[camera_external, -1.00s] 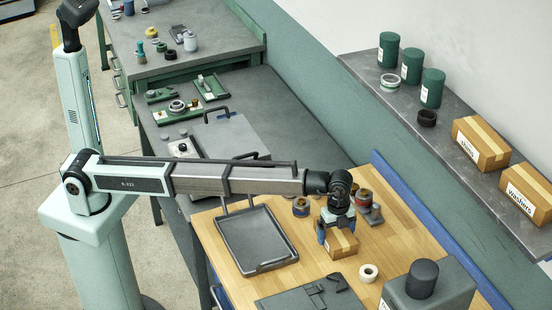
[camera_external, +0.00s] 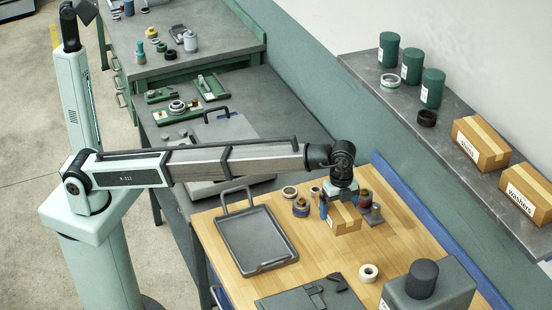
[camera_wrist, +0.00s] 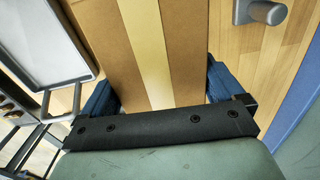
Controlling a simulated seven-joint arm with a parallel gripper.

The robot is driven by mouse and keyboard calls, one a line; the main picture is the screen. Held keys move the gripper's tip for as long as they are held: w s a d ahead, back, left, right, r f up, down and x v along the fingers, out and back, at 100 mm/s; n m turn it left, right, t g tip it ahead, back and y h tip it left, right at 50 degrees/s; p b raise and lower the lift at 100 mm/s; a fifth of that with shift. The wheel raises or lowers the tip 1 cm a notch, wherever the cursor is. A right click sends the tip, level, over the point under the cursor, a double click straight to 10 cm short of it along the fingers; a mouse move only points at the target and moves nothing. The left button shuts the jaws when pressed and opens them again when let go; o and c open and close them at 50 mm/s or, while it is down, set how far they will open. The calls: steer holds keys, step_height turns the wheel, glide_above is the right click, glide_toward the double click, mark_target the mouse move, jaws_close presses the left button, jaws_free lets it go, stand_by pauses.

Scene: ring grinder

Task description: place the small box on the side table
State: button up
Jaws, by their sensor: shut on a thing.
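The small box (camera_external: 347,219) is brown cardboard with a paler tape strip and a white label on one side. My gripper (camera_external: 342,205) is over it from above, with a blue finger on either side. In the wrist view the box (camera_wrist: 185,45) fills the space between the blue fingers of my gripper (camera_wrist: 160,92). The box is over the wooden-topped table (camera_external: 330,250); I cannot tell for sure how far it is above the surface. A grey-topped table (camera_external: 290,115) adjoins the wooden one. I cannot tell which is the side table.
A grey tray (camera_external: 257,240) and a tape roll (camera_external: 369,272) lie on the wooden table. Small spools (camera_external: 301,206) stand close left of the box. A dark grey machine (camera_external: 428,285) is at the front right. A wall shelf (camera_external: 440,145) holds canisters and labelled boxes.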

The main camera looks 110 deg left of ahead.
steer(key=s+a+n, duration=0.1)
steer(key=s+a, duration=0.2)
steer(key=a, duration=0.8)
steer(key=s+a+n, duration=0.2)
steer(key=s+a, duration=0.1)
steer(key=a, duration=0.7)
steer(key=n, duration=1.5)
glide_above(261, 102)
step_height(261, 102, down, 8)
steer(key=shift+n, duration=0.3)
steer(key=shift+d+f, duration=0.15)
steer(key=shift+f, duration=4.75)
steer(key=o, duration=0.9)
steer(key=shift+f, duration=0.15)
